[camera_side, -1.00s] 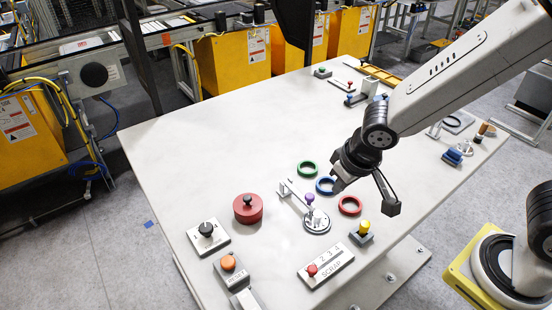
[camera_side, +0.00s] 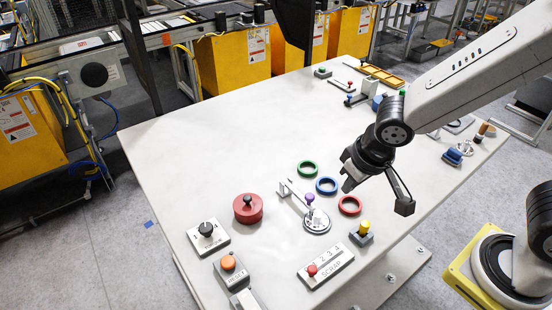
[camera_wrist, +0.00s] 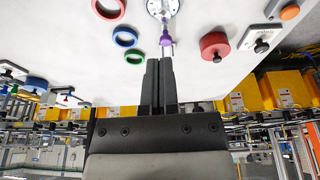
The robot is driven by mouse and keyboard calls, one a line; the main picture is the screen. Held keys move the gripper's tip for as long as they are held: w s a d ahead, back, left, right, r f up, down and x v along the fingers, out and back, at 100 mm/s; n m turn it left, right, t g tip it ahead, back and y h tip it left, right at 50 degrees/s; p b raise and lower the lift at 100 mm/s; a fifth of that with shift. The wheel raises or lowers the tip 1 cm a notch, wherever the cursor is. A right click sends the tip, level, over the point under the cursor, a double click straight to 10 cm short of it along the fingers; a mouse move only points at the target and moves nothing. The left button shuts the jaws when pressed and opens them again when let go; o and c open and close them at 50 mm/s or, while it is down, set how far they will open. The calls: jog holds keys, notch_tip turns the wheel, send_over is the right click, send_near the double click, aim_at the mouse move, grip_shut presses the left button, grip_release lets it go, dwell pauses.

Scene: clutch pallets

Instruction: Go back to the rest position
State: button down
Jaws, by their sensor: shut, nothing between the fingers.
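My gripper (camera_side: 349,176) hangs above the white table in the side view, near the blue and red rings and clear of the tabletop. In the wrist view its two dark fingers (camera_wrist: 158,62) lie together, shut, with nothing between them. The wrist view looks across the table, which shows at the top of the picture, toward the yellow cabinets.
Below my gripper are a green ring (camera_side: 307,169), a blue ring (camera_side: 326,178), a red ring (camera_side: 350,212) and a purple-knobbed lever (camera_side: 310,198). A red round block (camera_side: 248,215) stands to the left. The table's (camera_side: 210,140) left and back middle is bare.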

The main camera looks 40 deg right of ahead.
jog(key=d+f, duration=0.2)
jog(key=d, duration=0.7)
jog(key=shift+s+d+g, duration=0.3)
jog(key=shift+s+d, duration=0.05)
